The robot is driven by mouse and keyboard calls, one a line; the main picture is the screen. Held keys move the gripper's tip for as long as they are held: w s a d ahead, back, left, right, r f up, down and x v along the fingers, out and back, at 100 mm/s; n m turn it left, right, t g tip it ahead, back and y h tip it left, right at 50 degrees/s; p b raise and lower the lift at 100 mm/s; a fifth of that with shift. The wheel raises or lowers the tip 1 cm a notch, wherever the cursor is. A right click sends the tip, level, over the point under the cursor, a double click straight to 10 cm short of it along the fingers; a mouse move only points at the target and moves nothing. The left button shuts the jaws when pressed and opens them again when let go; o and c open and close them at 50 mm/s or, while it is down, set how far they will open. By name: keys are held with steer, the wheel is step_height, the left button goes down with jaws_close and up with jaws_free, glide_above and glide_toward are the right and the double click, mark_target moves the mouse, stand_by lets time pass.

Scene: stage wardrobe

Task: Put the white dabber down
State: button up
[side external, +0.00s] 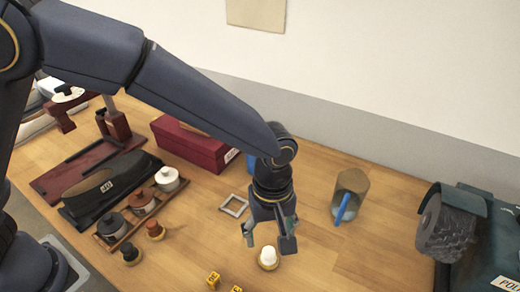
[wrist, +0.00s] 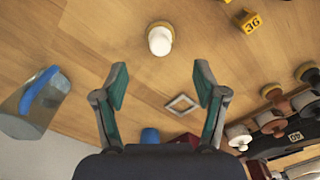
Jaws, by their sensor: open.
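The white dabber (side external: 268,256) stands on the wooden table, a white knob on a tan base, just below my gripper in the side view. It also shows in the wrist view (wrist: 160,40), beyond the fingertips and apart from them. My gripper (side external: 268,240) is open and empty above the table. Its two teal-padded fingers show spread apart in the wrist view (wrist: 161,78), with bare table between them.
A clear jug with a blue handle (side external: 350,195) stands right of my gripper. A grey square frame (side external: 234,205) lies to the left. Yellow numbered blocks (side external: 213,280) lie near the front. Tins on a tray (side external: 130,232) and a dark red box (side external: 190,145) stand left; a polishing machine (side external: 445,225) stands right.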

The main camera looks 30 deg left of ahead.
mark_target(268, 250)
steer(key=a+r+m+t+h, duration=0.1)
steer(key=a+r+m+t, duration=0.15)
steer(key=a+r, duration=1.2)
steer(key=s+a+r+m+t+y, duration=0.1)
steer(key=s+a+r+m+t, duration=0.2)
steer(key=s+a, duration=0.9)
steer(key=a+r+m, duration=0.1)
steer(key=a+m, duration=0.1)
steer(key=m, duration=0.1)
steer(key=shift+a, duration=0.25)
steer(key=shift+o, duration=0.2)
steer(key=shift+r+m, duration=0.1)
steer(key=shift+m, duration=0.15)
